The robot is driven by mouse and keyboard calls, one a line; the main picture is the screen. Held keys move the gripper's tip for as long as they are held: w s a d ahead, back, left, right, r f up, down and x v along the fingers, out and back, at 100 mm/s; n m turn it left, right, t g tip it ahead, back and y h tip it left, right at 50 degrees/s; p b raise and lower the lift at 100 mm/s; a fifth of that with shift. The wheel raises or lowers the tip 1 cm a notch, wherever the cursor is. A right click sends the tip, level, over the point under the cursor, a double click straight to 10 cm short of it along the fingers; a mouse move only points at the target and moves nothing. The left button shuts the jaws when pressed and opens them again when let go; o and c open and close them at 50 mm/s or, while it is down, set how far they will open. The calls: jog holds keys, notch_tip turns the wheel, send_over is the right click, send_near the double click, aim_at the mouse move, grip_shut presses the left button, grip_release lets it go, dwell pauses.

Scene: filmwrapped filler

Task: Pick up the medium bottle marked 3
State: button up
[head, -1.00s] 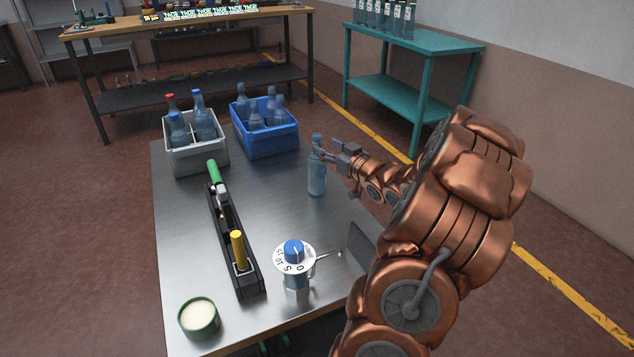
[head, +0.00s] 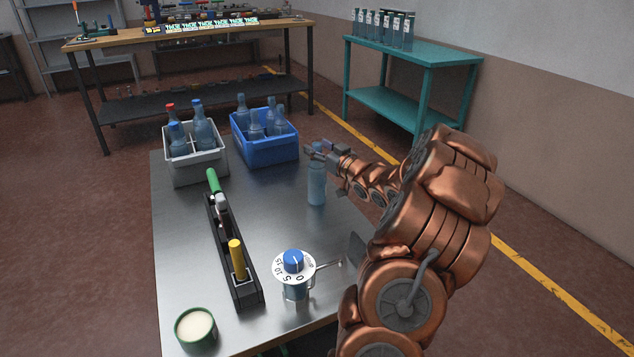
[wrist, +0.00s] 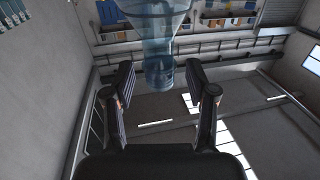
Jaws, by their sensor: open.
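A translucent blue bottle (head: 317,183) stands upright and alone on the metal table, right of the blue crate. No mark 3 can be read on it. My gripper (head: 318,152) is at the bottle's neck, in front of its upper part in the head view. In the wrist view the bottle (wrist: 158,22) hangs from the top edge, its neck toward the gap between my two fingers (wrist: 160,92). The fingers are apart, one on each side of the neck's end, with a gap visible. They hold nothing.
A grey crate (head: 205,170) and a blue crate (head: 270,153) hold several bottles at the table's back. A black rack (head: 246,290) with green and yellow handles, a dial device (head: 293,263) and a green cup (head: 196,334) stand nearer. Several bottles stand on a teal table (head: 450,54).

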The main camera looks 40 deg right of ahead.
jog(key=shift+w+d, duration=0.1)
jog(key=shift+w, duration=0.45)
grip_shut()
